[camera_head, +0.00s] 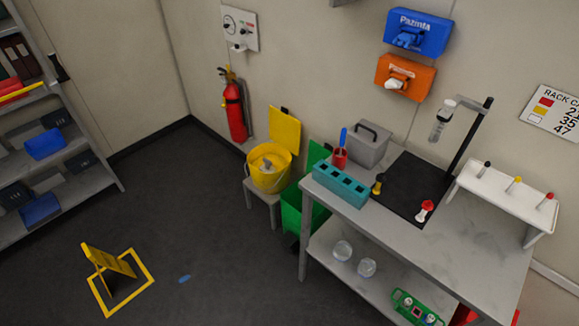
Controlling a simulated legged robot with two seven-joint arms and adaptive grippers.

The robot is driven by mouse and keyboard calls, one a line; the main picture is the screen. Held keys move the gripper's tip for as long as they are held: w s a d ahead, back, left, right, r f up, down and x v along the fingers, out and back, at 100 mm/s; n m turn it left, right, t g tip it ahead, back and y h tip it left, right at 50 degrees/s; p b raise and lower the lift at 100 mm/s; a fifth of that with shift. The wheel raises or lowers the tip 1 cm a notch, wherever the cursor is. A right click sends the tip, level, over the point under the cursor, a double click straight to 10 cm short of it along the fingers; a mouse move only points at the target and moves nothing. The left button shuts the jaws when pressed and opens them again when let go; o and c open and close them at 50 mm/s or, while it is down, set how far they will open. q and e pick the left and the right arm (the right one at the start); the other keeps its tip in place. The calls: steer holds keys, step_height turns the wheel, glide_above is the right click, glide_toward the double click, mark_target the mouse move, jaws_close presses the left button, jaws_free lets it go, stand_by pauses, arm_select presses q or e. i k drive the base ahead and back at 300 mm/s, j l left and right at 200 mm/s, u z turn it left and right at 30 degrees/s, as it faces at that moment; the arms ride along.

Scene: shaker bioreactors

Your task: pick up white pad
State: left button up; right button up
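No thing in the camera_head view is clearly a white pad. A small white item (393,84) sticks out of the front of the orange wall box (405,76). It is too small to tell whether it is a pad. The orange box hangs on the wall below a blue box (417,32) with a blue item in its front. Neither of my grippers is in view.
A grey workbench (480,244) stands at the right, with a teal block (340,186), a black mat and a white rack (505,195) on it. A yellow bucket (269,168), green bin (297,206) and yellow floor sign (110,261) stand left of it. The middle floor is mostly clear.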

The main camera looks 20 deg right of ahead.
mark_target(267, 168)
steer(key=i+j+z, duration=0.75)
steer(key=i+j, duration=0.15)
steer(key=j, duration=0.1)
